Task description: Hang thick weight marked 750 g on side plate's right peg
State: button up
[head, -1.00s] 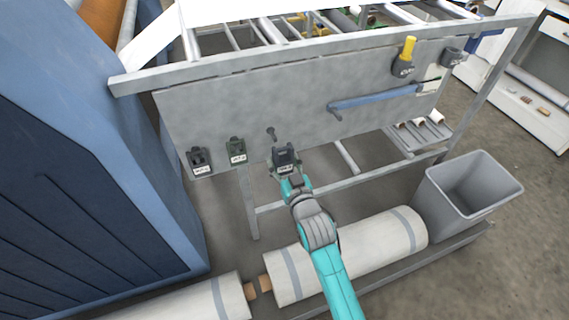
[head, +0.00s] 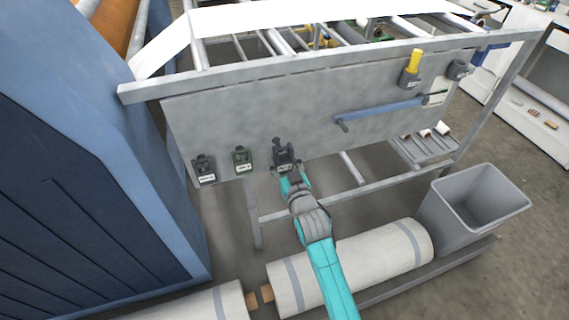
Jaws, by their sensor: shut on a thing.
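The grey side plate (head: 300,110) fills the middle of the head view. Two dark weights with white labels, a left one (head: 204,168) and a middle one (head: 242,158), hang along its lower left edge. My gripper (head: 286,170) is shut on a third dark weight (head: 283,155), upright in front of the plate to the right of those two. Its white label is too small to read. The right peg is mostly hidden behind the held weight; I cannot tell whether the weight is around the peg or just in front of it.
A blue bar (head: 380,105) with a handle crosses the plate at right, below a yellow-handled holder (head: 412,68). A grey bin (head: 475,205) stands at right. White rolls (head: 350,265) lie below my arm. A blue cabinet (head: 90,140) stands close at left.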

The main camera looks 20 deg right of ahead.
jog(key=shift+w+f, duration=0.15)
jog(key=shift+w, duration=0.8)
jog(key=shift+w+f, duration=0.15)
jog(key=shift+w, duration=0.8)
jog(key=shift+w+f, duration=0.1)
jog(key=shift+f, duration=0.05)
jog(key=o, duration=1.4)
jog(key=s, duration=1.2)
jog(key=shift+s+f, duration=0.15)
